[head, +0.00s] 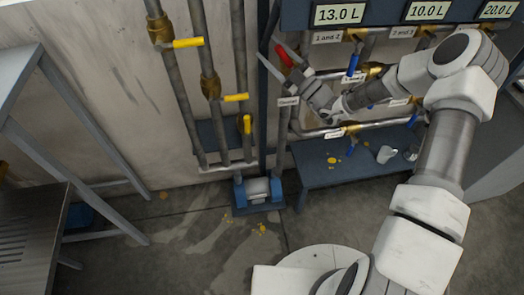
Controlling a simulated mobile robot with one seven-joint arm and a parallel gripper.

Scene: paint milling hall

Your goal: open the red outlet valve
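The red valve handle (284,56) shows in the head view as a short red lever on the pipework, left of the "1 and 2" label. It slants down to the right. My gripper (274,62) reaches it from the lower right, with my arm coming in from the right. The grey fingers lie close around the red handle. The view is too small to tell whether they touch or grip it. The valve body behind the handle is mostly hidden by my gripper.
Displays read 13.0 L (339,13), 10.0 L (427,10) and 20.0 L (497,9). Blue-handled valves (353,65) sit right of the gripper. Yellow-handled valves (188,43) are on vertical pipes to the left. A blue bench (310,176) holds cups. A grey table (35,230) stands left.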

